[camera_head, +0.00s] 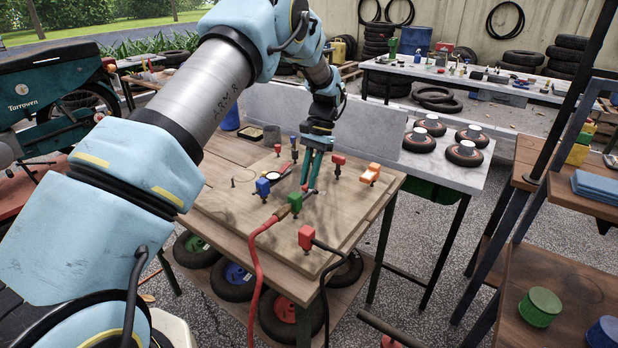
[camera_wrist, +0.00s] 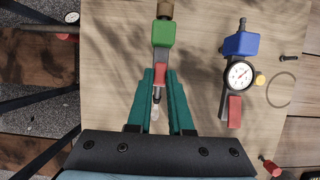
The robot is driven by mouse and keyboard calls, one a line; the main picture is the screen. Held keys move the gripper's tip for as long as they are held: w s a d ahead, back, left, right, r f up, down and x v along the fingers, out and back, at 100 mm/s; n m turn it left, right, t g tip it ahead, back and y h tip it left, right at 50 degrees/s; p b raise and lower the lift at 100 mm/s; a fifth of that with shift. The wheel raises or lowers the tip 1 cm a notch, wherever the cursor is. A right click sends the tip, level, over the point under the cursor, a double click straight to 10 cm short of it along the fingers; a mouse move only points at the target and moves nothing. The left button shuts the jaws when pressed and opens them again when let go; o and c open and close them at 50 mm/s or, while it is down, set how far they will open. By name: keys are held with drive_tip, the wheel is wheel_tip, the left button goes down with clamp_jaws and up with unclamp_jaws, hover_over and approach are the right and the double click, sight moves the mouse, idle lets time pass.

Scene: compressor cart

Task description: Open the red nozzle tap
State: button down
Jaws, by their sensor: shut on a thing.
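My gripper (camera_head: 308,186) reaches straight down to the wooden board, next to a green block (camera_head: 295,201) that joins a red hose. In the wrist view, the green teal fingers of my gripper (camera_wrist: 160,74) are shut on a small red tap piece (camera_wrist: 159,77) just below the green block (camera_wrist: 164,33). A pale nozzle tip (camera_wrist: 155,112) shows between the fingers. In the head view the fingers largely hide the red piece. A separate red block (camera_head: 306,237) with a dark hose stands nearer the board's front edge.
A blue block (camera_wrist: 241,45) with a round gauge (camera_wrist: 239,75) and a red piece sits beside the fingers. An orange piece (camera_head: 371,173) and several small red and blue pieces stand on the board (camera_head: 330,215). Wheels (camera_head: 464,153) lie on the grey bench behind.

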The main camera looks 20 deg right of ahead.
drive_tip(key=c, duration=0.8)
unclamp_jaws()
drive_tip(key=shift+r, duration=0.1)
drive_tip(key=b+v, duration=0.2)
drive_tip(key=v, duration=0.8)
drive_tip(key=shift+r+b, duration=0.3)
drive_tip(key=shift+b, duration=0.1)
drive_tip(key=shift+w+d, duration=0.1)
